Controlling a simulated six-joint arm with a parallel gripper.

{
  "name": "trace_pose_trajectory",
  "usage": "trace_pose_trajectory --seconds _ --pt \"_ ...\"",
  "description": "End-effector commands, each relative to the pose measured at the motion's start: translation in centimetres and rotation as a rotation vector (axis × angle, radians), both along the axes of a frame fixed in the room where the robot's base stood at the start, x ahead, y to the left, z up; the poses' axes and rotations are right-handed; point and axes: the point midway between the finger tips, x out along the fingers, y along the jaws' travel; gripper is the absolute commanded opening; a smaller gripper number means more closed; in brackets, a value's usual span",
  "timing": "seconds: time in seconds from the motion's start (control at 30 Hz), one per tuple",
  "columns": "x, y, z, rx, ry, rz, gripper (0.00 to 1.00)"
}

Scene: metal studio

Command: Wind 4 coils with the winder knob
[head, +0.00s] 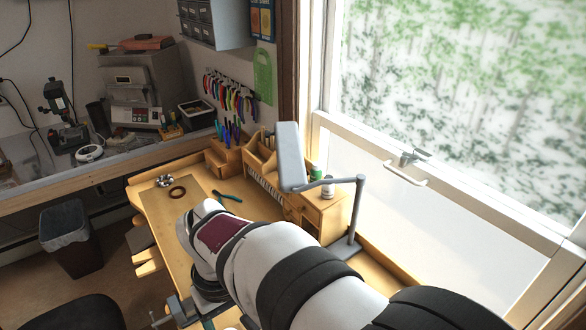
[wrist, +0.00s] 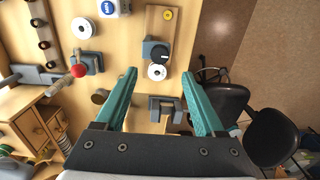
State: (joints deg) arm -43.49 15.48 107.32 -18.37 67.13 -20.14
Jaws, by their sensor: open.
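In the wrist view, my gripper (wrist: 159,73) is open, its two teal fingers spread wide above the bench and nothing between them in its grasp. A red ball knob (wrist: 78,70) sits on a rod beside a grey block (wrist: 92,62), left of the left finger. A dark round knob (wrist: 158,53) stands on a wooden board (wrist: 154,22) beyond the fingertips, with a white disc (wrist: 157,72) near it. I cannot tell which knob belongs to the winder. No wound coil can be made out there. In the head view my arm covers much of the bench.
A grey vise-like block (wrist: 165,108) lies between the fingers. A white spool (wrist: 82,28) and a rack of spools (wrist: 40,28) stand at left. In the head view, a copper ring (head: 177,192), pliers (head: 228,195) and a lamp (head: 291,155) are on the bench.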

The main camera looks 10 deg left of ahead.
Motion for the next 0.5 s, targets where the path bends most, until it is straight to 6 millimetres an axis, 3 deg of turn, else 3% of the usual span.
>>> trace_pose_trajectory --seconds 0.1,0.2,0.33,0.5 --pt "-0.1 -0.1 -3.6 -0.004 0.004 -0.002 0.71" --pt "-0.1 -0.1 -5.9 -0.003 0.003 -0.002 0.71" --pt "0.0 -0.1 -7.7 0.0 0.001 -0.003 0.71" --pt "0.0 -0.1 -8.5 0.001 -0.001 -0.004 0.71"
